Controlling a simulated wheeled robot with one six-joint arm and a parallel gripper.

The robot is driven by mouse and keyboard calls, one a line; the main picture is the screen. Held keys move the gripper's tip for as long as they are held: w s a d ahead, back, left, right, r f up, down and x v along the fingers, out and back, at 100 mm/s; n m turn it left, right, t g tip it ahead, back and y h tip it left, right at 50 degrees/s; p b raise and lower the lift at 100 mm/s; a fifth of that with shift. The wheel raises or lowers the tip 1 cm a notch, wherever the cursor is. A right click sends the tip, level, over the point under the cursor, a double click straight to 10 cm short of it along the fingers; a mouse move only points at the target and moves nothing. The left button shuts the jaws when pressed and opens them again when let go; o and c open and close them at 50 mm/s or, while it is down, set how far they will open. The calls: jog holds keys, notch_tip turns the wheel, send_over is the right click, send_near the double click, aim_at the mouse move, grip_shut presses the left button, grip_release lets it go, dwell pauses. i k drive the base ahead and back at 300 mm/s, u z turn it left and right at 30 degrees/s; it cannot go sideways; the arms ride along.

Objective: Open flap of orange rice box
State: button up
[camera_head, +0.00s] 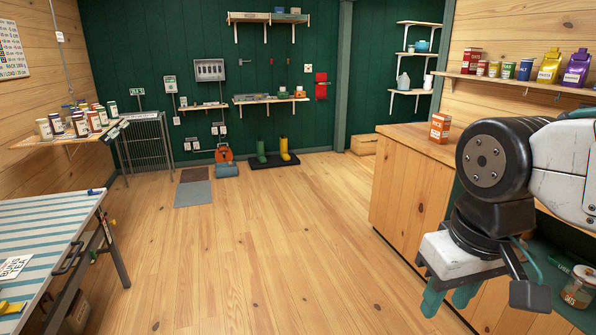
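The orange rice box (439,129) stands upright on the wooden counter at the right, near the counter's front edge. A white label with red lettering faces me, and its top looks closed, though it is too small to make out the flap. My gripper (449,300) hangs at the lower right, in front of the counter and well apart from the box. Its two teal fingers point down with a gap between them, and nothing shows between them.
The wooden counter (415,180) runs along the right. A striped table (45,240) is at the left. The middle floor is clear.

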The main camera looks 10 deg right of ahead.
aim_at(440, 128)
jog(key=z, duration=0.65)
jog(key=i, duration=1.35)
jog(key=z, duration=0.65)
